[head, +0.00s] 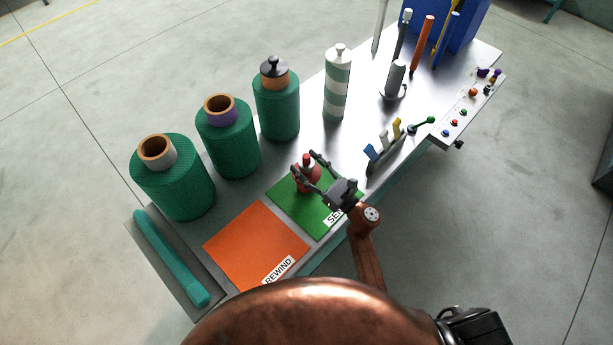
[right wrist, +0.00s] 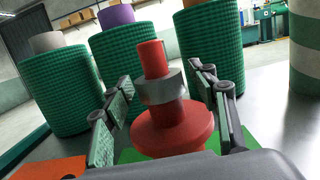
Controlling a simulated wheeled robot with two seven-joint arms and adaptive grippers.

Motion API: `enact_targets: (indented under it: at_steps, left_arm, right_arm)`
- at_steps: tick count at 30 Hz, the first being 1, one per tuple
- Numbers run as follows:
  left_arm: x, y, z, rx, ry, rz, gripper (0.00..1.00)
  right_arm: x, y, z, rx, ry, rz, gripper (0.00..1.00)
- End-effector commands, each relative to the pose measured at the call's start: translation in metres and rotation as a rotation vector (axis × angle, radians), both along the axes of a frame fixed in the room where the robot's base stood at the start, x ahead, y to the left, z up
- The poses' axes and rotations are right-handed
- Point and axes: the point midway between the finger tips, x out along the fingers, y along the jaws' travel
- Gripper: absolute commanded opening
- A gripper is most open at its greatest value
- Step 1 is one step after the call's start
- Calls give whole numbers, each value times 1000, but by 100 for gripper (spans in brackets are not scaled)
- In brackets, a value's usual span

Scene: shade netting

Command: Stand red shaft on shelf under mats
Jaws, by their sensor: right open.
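The red shaft (head: 306,182) stands upright on the green mat (head: 283,205). In the right wrist view, the red shaft (right wrist: 172,133) has a wide round flange low down, a grey collar and a narrower red top. My right gripper (head: 304,162) is open, with one finger on each side of the shaft. In the right wrist view, gaps show between the shaft and both finger pads of the right gripper (right wrist: 162,85). The orange mat (head: 255,245), by the label REWIND, lies beside the green one. No shelf under the mats can be made out. My left gripper is not in view.
Several green rolls (head: 175,180) stand behind the mats, with a green-and-white striped one (head: 338,85) farther right. A teal bar (head: 170,258) lies in a grey tray at the left end. Blue and yellow upright pieces (head: 384,140) stand right of the gripper.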

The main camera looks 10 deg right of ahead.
Motion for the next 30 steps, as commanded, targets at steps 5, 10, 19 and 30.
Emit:
enact_targets:
  at_steps: [5, 10, 19, 30]
  left_arm:
    - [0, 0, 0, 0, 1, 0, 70]
    - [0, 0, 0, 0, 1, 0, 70]
    - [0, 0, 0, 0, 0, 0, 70]
    - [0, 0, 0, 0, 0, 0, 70]
  right_arm:
    - [0, 0, 0, 0, 0, -1, 53]
    - [0, 0, 0, 0, 0, -1, 43]
    - [0, 0, 0, 0, 0, -1, 22]
    - [0, -1, 0, 0, 1, -1, 0]
